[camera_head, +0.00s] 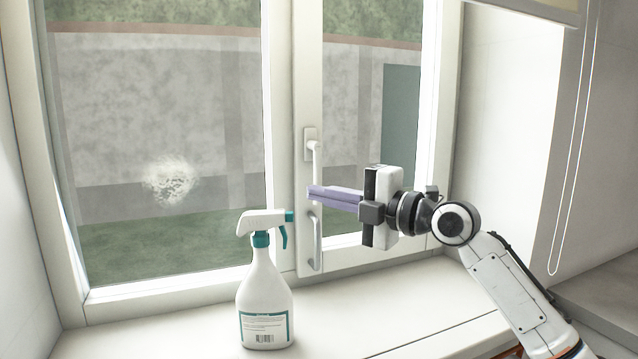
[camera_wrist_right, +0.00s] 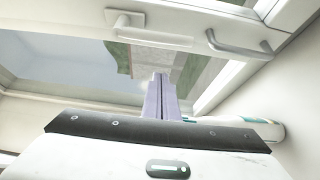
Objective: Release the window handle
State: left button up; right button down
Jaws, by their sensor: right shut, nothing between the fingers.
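The white window handle (camera_head: 316,158) is on the frame of the right window sash, with its lever pointing down. Its lower end is close to my right gripper's fingertips in the head view. The handle also shows at the top of the wrist view (camera_wrist_right: 155,38). My right gripper (camera_head: 312,193) has purple fingers that are shut with nothing between them. In the wrist view its fingertips (camera_wrist_right: 160,76) appear apart from the handle, with a gap between. My left gripper is in neither view.
A grey pull handle (camera_head: 317,243) sits below the window handle on the same frame. A white spray bottle with a teal trigger (camera_head: 264,295) stands on the sill (camera_head: 390,305) left of my right arm. A white smudge (camera_head: 171,181) marks the left pane. A cord loop (camera_head: 556,230) hangs at right.

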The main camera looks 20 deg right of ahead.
jog(key=w, duration=0.2)
jog(key=w+d+p, duration=0.1)
jog(key=w, duration=0.2)
jog(key=shift+w, duration=0.15)
